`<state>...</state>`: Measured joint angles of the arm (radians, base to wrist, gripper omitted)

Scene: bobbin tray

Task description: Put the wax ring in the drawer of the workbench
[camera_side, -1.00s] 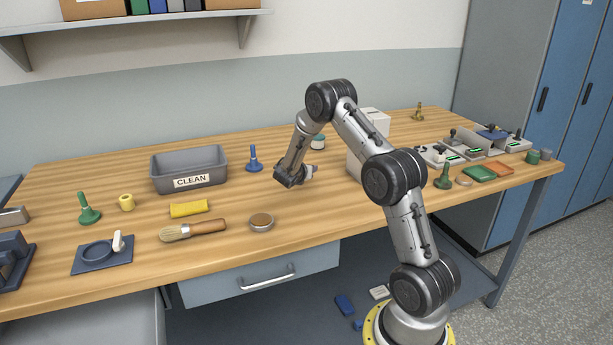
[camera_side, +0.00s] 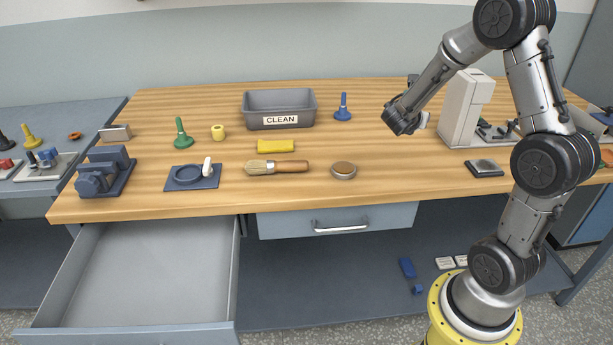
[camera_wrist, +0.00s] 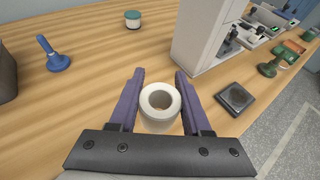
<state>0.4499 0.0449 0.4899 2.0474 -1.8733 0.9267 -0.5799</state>
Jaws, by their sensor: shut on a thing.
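My gripper (camera_wrist: 160,76) is shut on a white ring (camera_wrist: 160,119), which sits between its two purple fingers in the wrist view. I take this to be the wax ring. In the side view my gripper (camera_side: 406,119) is above the bench at right of centre, and a bit of the pale ring (camera_side: 423,121) shows beside it; the fingers are mostly hidden. The workbench (camera_side: 230,201) has an open, empty-looking drawer (camera_side: 150,268) at the lower left. A second drawer (camera_side: 280,224) with a handle is shut under the bench's middle.
A grey CLEAN bin (camera_side: 255,102), blue-handled tool (camera_side: 343,108), yellow cloth (camera_side: 275,146), brush (camera_side: 285,167) and round tin (camera_side: 343,170) lie left of my gripper. A blue fixture (camera_side: 192,178) is near the open drawer. A tall pale machine (camera_side: 463,108) stands at right.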

